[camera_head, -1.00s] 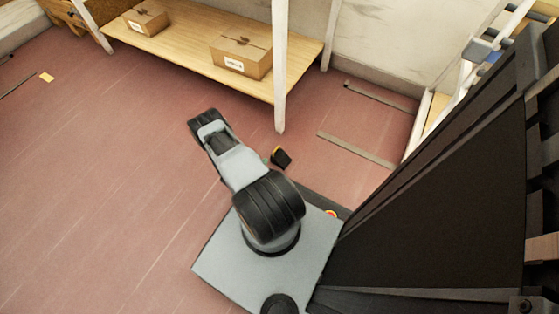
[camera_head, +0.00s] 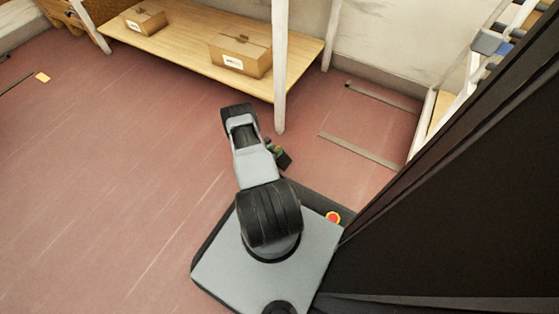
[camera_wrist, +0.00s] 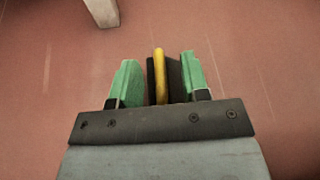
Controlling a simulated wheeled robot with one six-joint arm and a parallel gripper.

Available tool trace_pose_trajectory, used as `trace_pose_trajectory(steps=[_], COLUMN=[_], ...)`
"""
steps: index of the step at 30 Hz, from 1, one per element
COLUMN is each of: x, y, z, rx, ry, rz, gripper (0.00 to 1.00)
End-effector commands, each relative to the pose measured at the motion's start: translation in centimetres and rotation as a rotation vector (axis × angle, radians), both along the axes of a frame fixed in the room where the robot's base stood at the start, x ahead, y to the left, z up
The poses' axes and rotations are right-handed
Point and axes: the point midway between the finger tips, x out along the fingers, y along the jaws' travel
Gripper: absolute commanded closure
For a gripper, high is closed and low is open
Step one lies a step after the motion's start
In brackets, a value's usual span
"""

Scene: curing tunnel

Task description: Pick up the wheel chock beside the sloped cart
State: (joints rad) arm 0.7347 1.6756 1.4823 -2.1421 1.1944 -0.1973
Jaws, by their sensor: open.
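The wheel chock (camera_wrist: 176,78) is a dark block with a yellow stripe, lying on the red floor. In the wrist view it sits between the two green fingers of my gripper (camera_wrist: 158,62), with a visible gap at least on the left side. My gripper is open. In the head view, only a small dark part of the chock (camera_head: 285,160) shows beside my arm, next to the green fingers (camera_head: 272,146). I cannot clearly make out a sloped cart in these views.
A wooden shelf (camera_head: 185,48) with white posts holds two cardboard boxes (camera_head: 240,54). One white post (camera_head: 280,70) stands near the chock and shows in the wrist view (camera_wrist: 102,12). A white-framed stand (camera_head: 488,48) is at upper right. The left floor is mostly clear.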

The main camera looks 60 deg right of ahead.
Motion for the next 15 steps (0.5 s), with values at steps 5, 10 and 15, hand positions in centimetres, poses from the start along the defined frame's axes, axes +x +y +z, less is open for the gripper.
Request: trace_pose_trajectory(steps=[5, 10, 15], x=[-0.01, -0.02, -0.03], y=[-0.19, -0.18, -0.16], z=[-0.03, -0.02, -0.02], rx=[0.000, 0.000, 0.000], ry=[0.000, 0.000, 0.000], rz=[0.000, 0.000, 0.000], gripper=[0.58, 0.65, 0.81])
